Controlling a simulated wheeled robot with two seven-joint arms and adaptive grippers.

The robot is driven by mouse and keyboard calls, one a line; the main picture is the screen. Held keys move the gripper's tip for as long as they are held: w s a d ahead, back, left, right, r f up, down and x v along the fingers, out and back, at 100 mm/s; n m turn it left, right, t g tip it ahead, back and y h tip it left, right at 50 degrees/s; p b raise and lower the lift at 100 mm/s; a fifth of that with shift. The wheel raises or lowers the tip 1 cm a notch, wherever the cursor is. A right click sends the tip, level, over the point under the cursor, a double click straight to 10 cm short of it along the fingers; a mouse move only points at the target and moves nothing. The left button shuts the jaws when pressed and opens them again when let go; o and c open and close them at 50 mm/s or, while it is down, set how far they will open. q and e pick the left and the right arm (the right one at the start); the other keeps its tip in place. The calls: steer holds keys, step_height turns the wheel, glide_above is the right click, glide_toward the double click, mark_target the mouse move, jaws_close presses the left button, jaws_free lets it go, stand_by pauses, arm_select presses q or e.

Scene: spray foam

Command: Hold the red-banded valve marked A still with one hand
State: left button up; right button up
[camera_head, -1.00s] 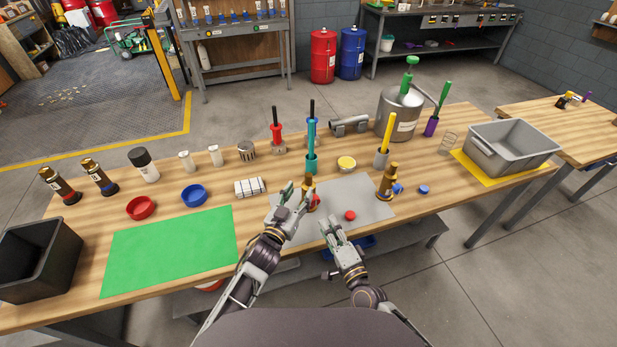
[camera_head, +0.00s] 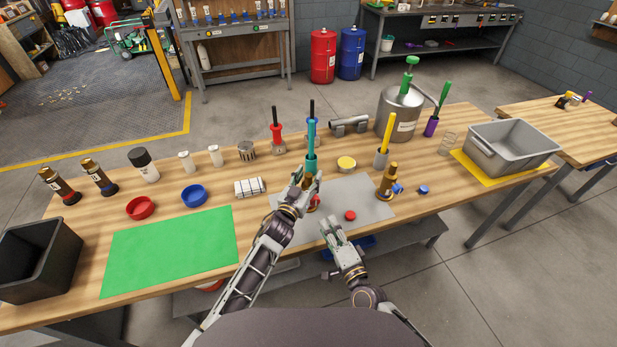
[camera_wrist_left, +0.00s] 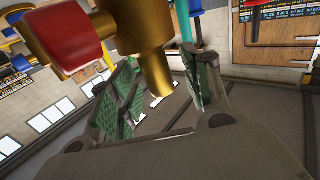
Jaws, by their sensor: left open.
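The brass valve with red on it (camera_head: 314,203) stands on the grey mat (camera_head: 365,196), mostly hidden behind my left gripper. Its mark A cannot be read. My left gripper (camera_head: 304,181) is open at the valve's upper part. In the left wrist view, the brass valve body (camera_wrist_left: 154,75) hangs between the green-padded fingers (camera_wrist_left: 160,90), with its red part (camera_wrist_left: 65,35) at upper left; contact cannot be told. My right gripper (camera_head: 332,226) is low over the mat's front edge, apart from the valve; its finger opening is unclear.
A second brass valve (camera_head: 387,184) with blue beside it stands at the mat's right. A red cap (camera_head: 350,215) lies on the mat. A teal tool (camera_head: 311,140) stands just behind the left gripper. The green mat (camera_head: 170,250) is bare.

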arm_select(q)
steer(key=shift+w+d, duration=0.1)
steer(key=shift+w, duration=0.1)
jaws_close()
arm_select(e)
steer(key=o, duration=0.3)
steer(key=shift+o, duration=0.4)
steer(key=shift+s+a+f+m, duration=0.1)
steer(key=shift+s+f+m, duration=0.1)
steer(key=shift+s+m, duration=0.1)
steer(key=n, duration=1.8)
steer(key=shift+w+r, duration=0.15)
steer(key=shift+r, duration=0.15)
